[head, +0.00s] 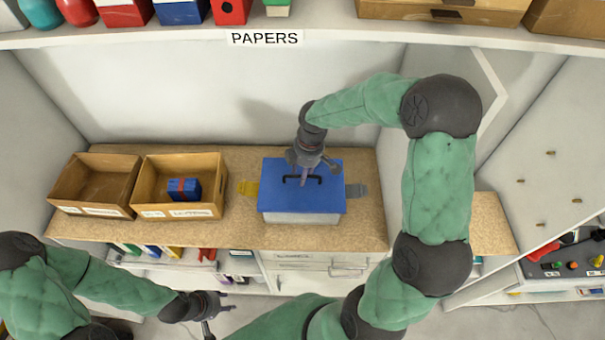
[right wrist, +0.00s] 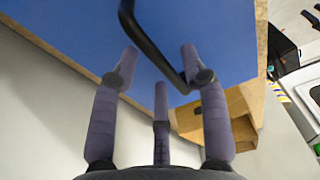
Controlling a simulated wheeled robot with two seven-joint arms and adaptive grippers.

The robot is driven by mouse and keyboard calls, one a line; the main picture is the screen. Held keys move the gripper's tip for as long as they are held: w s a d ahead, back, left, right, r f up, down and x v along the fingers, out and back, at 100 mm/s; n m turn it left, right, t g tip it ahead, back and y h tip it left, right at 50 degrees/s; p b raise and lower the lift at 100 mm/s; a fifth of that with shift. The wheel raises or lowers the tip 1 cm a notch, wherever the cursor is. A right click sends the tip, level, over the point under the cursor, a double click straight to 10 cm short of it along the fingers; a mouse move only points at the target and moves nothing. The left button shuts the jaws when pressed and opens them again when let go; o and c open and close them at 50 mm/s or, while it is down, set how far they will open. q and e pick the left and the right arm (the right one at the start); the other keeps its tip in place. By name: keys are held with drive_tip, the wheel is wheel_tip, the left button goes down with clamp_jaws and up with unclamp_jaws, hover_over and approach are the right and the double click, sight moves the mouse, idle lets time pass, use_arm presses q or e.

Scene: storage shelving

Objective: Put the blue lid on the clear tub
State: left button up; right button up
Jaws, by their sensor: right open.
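The blue lid (head: 330,199) lies on top of the tub (head: 300,217), whose pale wall shows below the lid's front edge in the head view. A black handle (head: 316,179) stands on the lid. My right gripper (head: 304,176) is above the lid at the handle. In the right wrist view its fingers (right wrist: 158,75) are spread apart beside the black handle (right wrist: 155,48), with the blue lid (right wrist: 75,25) beyond them. My left gripper (head: 209,318) is low in front of the counter, away from the tub; its finger opening is unclear.
Two cardboard boxes (head: 148,213) stand on the counter (head: 240,236) to the left; one holds a blue block with a red band (head: 184,189). A shelf labelled PAPERS (head: 264,38) hangs above.

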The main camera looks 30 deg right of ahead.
wheel_tip(320, 180, up, 10)
drive_tip(key=d, duration=0.1)
drive_tip(key=shift+s+r, duration=0.2)
drive_tip(key=shift+s, duration=0.15)
idle(0.3)
